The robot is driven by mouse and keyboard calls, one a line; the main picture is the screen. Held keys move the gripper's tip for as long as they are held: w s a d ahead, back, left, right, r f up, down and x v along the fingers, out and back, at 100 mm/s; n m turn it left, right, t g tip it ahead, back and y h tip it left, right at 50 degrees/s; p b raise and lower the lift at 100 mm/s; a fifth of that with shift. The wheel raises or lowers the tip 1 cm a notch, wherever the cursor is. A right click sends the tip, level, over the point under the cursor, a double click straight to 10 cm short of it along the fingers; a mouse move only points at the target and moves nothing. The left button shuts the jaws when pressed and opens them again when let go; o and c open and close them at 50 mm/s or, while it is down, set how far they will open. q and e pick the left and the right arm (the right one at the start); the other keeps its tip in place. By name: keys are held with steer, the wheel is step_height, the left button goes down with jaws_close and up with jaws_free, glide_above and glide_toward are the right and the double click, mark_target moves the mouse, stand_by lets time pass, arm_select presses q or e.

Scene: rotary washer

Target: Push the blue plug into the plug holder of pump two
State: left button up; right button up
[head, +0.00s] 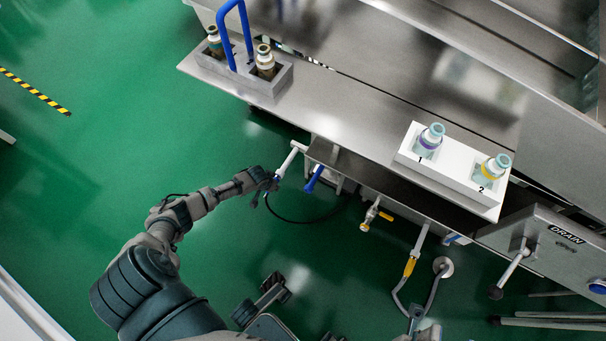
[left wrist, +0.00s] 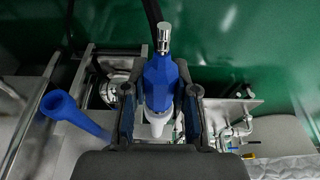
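A blue plug (left wrist: 161,78) with a metal tip and a white collar stands centred between the fingers of my left gripper (left wrist: 160,95) in the left wrist view. The fingers appear shut on it, though the contact is partly hidden. In the head view my left gripper (head: 271,183) is beside a white tube-like part (head: 288,160) below the table edge. A second blue part (head: 313,178) hangs to its right; a blue flared part (left wrist: 72,112) shows left of the gripper in the left wrist view. I cannot identify pump two's holder. Dark parts at the bottom may include my right gripper.
The steel table (head: 340,110) carries a white rack (head: 450,187) with bottles marked 1 and 2, and a grey carrier (head: 255,87) with a blue handle. A black cable (head: 300,220) loops below the table. Valves and hoses hang to the right. Green floor is open at left.

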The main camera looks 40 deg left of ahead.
arm_select(q)
steer(key=o, duration=0.4)
